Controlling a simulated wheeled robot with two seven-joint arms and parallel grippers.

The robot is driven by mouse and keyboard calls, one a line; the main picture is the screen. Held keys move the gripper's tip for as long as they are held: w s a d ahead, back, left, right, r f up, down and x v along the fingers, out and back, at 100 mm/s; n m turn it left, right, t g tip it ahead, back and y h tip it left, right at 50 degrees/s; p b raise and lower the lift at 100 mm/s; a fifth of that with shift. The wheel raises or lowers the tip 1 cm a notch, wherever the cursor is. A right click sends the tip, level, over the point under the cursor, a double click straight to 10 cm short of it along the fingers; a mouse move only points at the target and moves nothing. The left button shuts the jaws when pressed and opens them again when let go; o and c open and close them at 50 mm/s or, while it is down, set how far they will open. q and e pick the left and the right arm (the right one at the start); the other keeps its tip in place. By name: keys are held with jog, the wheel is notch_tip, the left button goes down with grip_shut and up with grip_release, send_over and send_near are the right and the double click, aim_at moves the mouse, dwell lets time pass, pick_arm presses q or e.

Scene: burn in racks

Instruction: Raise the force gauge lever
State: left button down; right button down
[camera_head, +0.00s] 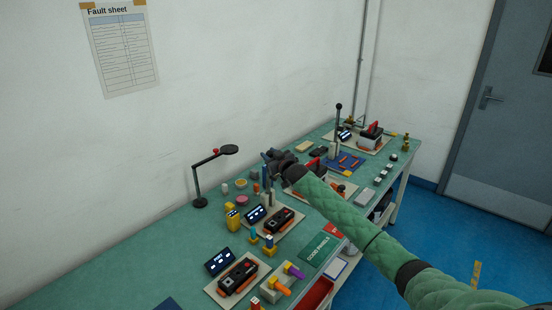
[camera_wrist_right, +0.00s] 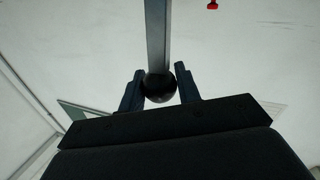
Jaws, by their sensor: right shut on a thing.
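My right gripper (camera_head: 270,163) is over the middle of the green bench, its arm in a green quilted sleeve coming from the lower right. In the right wrist view my right gripper (camera_wrist_right: 159,88) has its two dark fingers on either side of a black ball knob (camera_wrist_right: 159,87) and is shut on it. A grey lever bar (camera_wrist_right: 158,38) runs from the knob to the top of that view. In the head view the gripper hides most of the lever and its knob; a grey stand (camera_head: 267,199) shows below. My left gripper is not in view.
Another lever with a black ball knob (camera_head: 338,107) stands upright farther back. A black lamp (camera_head: 200,200) stands left of the gripper. Black-and-orange devices (camera_head: 238,277), small screens and colored parts crowd the bench. The wall behind is bare except for a fault sheet (camera_head: 120,50).

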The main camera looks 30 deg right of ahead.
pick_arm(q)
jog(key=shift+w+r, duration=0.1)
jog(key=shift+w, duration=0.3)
pick_arm(e)
jog(key=shift+w+a, duration=0.4)
jog(key=shift+w, duration=0.4)
jog(key=c, duration=1)
grip_release()
jog(key=shift+w+a, duration=0.1)
jog(key=shift+c, duration=0.2)
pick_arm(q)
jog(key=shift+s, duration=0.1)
pick_arm(e)
jog(key=shift+s+f+b, duration=0.15)
jog(key=shift+s+b, duration=0.25)
jog(key=shift+s, duration=0.15)
pick_arm(q)
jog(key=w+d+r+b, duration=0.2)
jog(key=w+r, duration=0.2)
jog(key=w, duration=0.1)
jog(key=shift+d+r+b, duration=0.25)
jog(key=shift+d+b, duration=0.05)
jog(key=shift+b, duration=0.1)
pick_arm(e)
jog(key=shift+s+d, duration=0.2)
jog(key=shift+s, duration=1.5)
jog(key=shift+s+d, duration=0.2)
jog(key=shift+s, duration=1.45)
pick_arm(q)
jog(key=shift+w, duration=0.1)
